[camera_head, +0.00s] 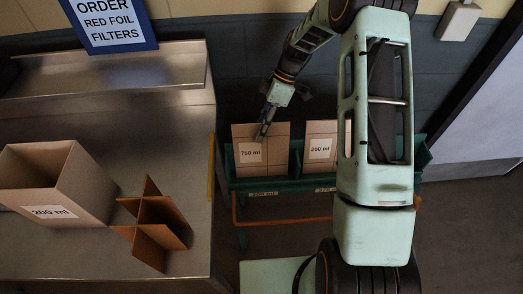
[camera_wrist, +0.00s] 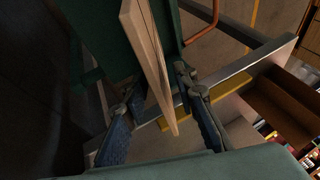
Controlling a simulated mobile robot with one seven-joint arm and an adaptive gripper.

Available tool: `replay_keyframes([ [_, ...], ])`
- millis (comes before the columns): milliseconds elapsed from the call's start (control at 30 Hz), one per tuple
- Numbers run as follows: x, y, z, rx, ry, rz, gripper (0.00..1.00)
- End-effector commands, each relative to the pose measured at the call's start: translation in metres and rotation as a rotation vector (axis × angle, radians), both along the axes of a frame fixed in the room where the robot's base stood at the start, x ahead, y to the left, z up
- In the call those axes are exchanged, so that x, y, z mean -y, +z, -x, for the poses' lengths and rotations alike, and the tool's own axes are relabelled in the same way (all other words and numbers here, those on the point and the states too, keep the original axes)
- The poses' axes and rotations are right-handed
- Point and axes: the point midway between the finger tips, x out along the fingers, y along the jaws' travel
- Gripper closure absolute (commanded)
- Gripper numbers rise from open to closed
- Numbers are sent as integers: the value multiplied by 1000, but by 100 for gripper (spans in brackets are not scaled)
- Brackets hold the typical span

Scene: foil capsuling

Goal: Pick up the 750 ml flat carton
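The 750 ml flat carton (camera_head: 251,161) is a brown cardboard sheet with a white label, standing upright in the left slot of a green rack (camera_head: 263,185). My gripper (camera_head: 265,133) is at its upper edge, coming from above. In the wrist view the carton (camera_wrist: 150,62) shows edge-on as a thin tan panel between the two fingers of my gripper (camera_wrist: 160,88). The fingers are apart, with gaps seen on both sides of the panel, so the gripper looks open around it. The carton's lower part is hidden in the rack.
A 200 ml flat carton (camera_head: 320,148) stands in the rack's neighbouring slot, partly behind my arm. To the left, a steel table (camera_head: 100,265) holds an open 200 ml box (camera_head: 75,190) and a cardboard divider (camera_head: 153,228). An orange rail (camera_head: 285,221) runs along the rack's front.

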Motion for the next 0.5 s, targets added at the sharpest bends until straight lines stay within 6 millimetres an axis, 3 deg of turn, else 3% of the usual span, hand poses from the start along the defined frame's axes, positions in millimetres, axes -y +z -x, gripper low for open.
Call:
replay_keyframes([
  [500,0,-4,0,0,-1,0,74],
])
